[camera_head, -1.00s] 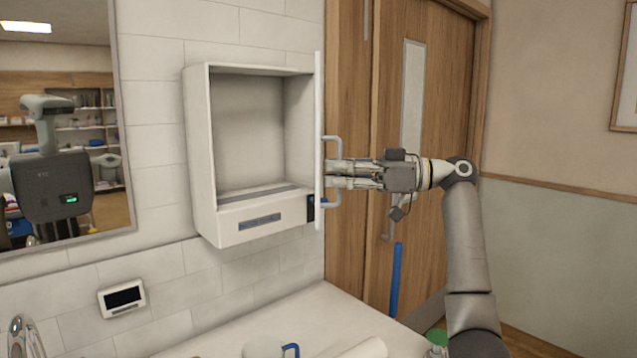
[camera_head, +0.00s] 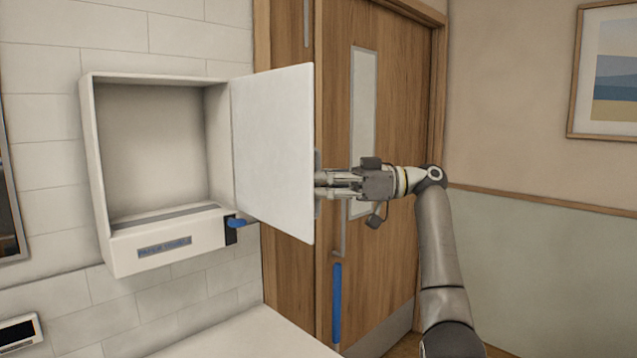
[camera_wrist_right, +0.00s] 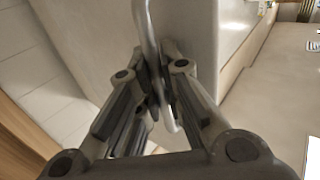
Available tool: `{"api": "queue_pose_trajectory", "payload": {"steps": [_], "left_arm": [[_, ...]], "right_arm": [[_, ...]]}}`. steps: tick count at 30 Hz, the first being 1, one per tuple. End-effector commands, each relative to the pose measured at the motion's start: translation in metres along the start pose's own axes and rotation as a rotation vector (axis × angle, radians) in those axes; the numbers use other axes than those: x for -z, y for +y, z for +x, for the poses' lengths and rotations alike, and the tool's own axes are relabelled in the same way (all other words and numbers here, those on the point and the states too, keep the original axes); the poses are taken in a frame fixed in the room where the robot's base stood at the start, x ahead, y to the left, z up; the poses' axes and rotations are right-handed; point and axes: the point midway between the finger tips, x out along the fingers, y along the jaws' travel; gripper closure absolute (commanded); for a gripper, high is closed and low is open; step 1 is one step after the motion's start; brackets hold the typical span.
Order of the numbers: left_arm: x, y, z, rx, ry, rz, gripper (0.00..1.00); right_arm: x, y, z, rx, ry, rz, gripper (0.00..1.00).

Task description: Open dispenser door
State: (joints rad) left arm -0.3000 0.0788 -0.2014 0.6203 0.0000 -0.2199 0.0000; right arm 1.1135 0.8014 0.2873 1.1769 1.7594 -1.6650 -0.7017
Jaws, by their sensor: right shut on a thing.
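The white dispenser (camera_head: 160,262) is fixed to the tiled wall at the left in the head view, and its inside looks empty. Its flat white door (camera_head: 274,150) is hinged on the right side and stands swung wide open. My right gripper (camera_head: 322,184) is at the door's outer face, near the free edge. In the wrist view the right gripper (camera_wrist_right: 157,95) is shut on the door's metal bar handle (camera_wrist_right: 150,35). In the head view the door hides most of the handle. A blue key or lever (camera_head: 236,223) sticks out at the dispenser's lower right corner. My left gripper is not in view.
A wooden room door (camera_head: 395,130) with a handle and a blue grip (camera_head: 337,300) stands behind my right arm. A white counter (camera_head: 250,335) lies below the dispenser. A small wall panel (camera_head: 18,333) is at lower left. A framed picture (camera_head: 605,75) hangs far right.

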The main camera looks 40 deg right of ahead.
Motion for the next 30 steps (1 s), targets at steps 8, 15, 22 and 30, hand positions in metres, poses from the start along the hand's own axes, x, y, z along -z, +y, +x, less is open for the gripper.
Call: {"api": "queue_pose_trajectory", "payload": {"steps": [8, 15, 22, 30], "left_arm": [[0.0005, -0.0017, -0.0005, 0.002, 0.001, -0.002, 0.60], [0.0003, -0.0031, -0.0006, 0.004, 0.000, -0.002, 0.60], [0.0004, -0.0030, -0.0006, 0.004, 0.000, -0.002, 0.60], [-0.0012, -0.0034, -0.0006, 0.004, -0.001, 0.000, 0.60]], "right_arm": [[-0.0023, 0.0004, 0.0006, 0.015, -0.005, 0.007, 1.00], [-0.0022, 0.0005, 0.0005, 0.014, -0.005, 0.007, 0.88], [-0.0013, 0.0006, 0.0003, 0.013, -0.003, 0.004, 0.69], [-0.0006, 0.0007, -0.0022, 0.011, -0.001, 0.002, 0.69]]}}
